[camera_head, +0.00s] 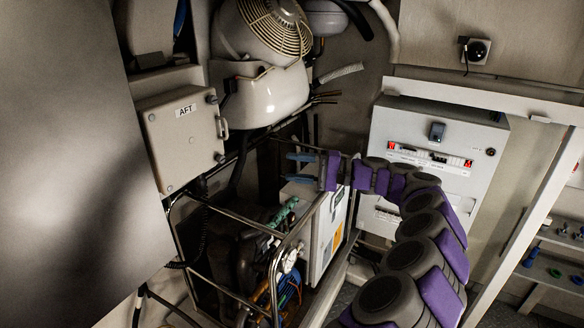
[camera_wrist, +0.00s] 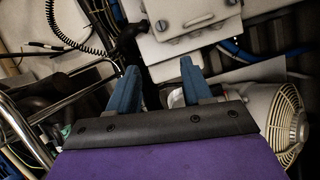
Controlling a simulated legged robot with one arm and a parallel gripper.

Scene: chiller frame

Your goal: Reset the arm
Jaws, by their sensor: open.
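My arm, grey with purple covers, rises from the bottom right of the head view and bends left over the chiller frame. My gripper (camera_head: 292,164) is at the end of it, with two blue fingers held apart and nothing visible between them. It is above the chiller frame (camera_head: 228,214), a tubular metal frame around pipes and a white unit. In the wrist view the gripper (camera_wrist: 160,82) also shows its two blue fingers spread, with a dark gap and part of a white surface behind them.
A box marked AFT (camera_head: 182,140) is left of the gripper. A white motor housing with a fan grille (camera_head: 265,92) is above it. A control cabinet with red displays (camera_head: 438,150) stands behind the arm. A large grey panel (camera_head: 75,170) fills the left side.

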